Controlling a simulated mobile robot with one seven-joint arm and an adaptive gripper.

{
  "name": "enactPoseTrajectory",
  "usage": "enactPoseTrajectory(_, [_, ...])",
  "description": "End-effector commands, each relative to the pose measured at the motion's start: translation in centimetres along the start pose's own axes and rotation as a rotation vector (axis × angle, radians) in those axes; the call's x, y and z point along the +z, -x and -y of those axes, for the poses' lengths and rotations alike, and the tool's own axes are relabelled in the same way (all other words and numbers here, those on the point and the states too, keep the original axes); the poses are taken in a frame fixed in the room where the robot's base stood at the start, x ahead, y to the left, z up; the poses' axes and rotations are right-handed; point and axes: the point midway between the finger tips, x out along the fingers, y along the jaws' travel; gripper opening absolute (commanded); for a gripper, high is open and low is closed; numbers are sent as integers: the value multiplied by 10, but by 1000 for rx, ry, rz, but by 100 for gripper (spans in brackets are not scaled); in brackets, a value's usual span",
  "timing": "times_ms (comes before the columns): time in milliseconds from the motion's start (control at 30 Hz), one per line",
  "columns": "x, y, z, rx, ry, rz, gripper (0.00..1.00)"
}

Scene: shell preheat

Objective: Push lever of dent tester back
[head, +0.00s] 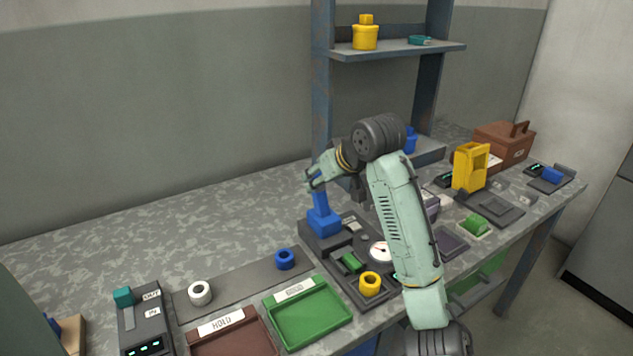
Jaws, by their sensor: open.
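The dent tester (312,240) is a dark device on the bench with a round white gauge (381,251) beside it. Its blue lever (321,202) stands roughly upright out of a blue block. My gripper (309,184) is open at the top of the lever, reached over from the right by my pale green arm. I cannot tell whether the fingers touch the lever or are just behind it. A small green piece (350,261) lies in front of the tester.
A green tray (309,322) and a brown HOLD tray (234,343) lie in front. A metal shelf (322,90) rises behind. The back left bench is clear.

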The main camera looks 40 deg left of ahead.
Motion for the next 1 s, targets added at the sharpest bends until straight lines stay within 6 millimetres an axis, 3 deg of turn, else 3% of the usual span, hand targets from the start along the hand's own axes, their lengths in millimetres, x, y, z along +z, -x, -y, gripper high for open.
enactPoseTrajectory(200, [-1, 47, 0, 2, 2, -3, 43])
enactPoseTrajectory(400, [0, 72, 0, 1, 0, -1, 43])
enactPoseTrajectory(1000, [0, 77, 0, 0, 0, -1, 43])
